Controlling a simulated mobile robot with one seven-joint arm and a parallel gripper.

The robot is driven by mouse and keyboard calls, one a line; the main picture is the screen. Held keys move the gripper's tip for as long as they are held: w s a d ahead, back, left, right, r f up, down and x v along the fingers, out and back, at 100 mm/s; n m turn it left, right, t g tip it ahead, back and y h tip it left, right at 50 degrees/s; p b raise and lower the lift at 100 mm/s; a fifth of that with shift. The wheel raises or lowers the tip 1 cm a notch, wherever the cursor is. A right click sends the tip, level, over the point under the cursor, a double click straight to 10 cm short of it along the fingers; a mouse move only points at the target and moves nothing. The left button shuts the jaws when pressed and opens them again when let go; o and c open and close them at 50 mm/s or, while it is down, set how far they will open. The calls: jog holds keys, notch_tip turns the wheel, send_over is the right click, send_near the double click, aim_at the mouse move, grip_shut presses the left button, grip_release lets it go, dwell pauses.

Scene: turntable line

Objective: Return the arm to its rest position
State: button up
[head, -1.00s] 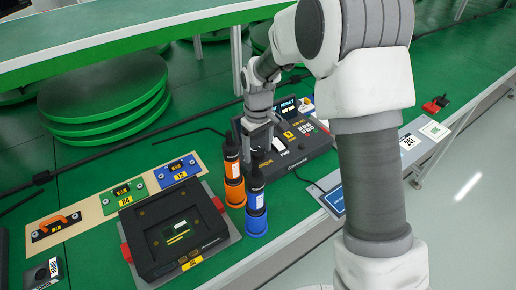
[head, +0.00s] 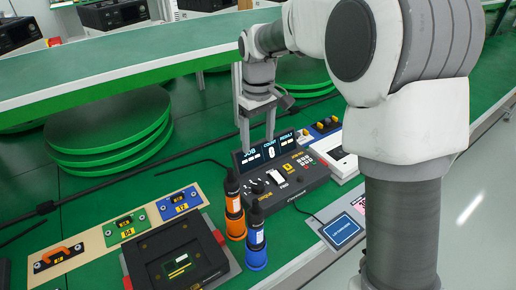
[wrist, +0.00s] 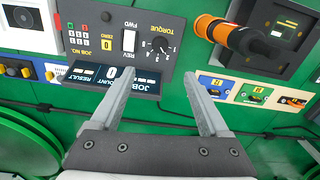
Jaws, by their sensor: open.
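My gripper (head: 257,128) is raised above the back of the torque controller (head: 285,178) in the head view, with its fingers pointing down. In the wrist view, my gripper (wrist: 158,95) has its two fingers apart with nothing between them. The torque controller (wrist: 125,35) shows beyond the fingers with its dial, keypad and display. My arm reaches in from the right side of the head view, bent at the elbow.
An orange screwdriver (head: 234,208) and a blue one (head: 256,240) stand upright beside the black fixture (head: 180,258). Coloured plates lie on a beige strip (head: 95,240). Green discs (head: 110,140) are stacked at left. A green shelf (head: 120,65) runs behind my gripper.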

jog(key=shift+r, duration=0.45)
jog(key=s+d+r+m+t+p, duration=0.45)
jog(key=s+d+r, duration=0.65)
jog(key=s+r, duration=0.5)
jog(key=s+d+f+m+t+p, duration=0.1)
jog(key=s+d+m+p, duration=0.2)
jog(key=s, duration=0.6)
jog(key=shift+f, duration=0.25)
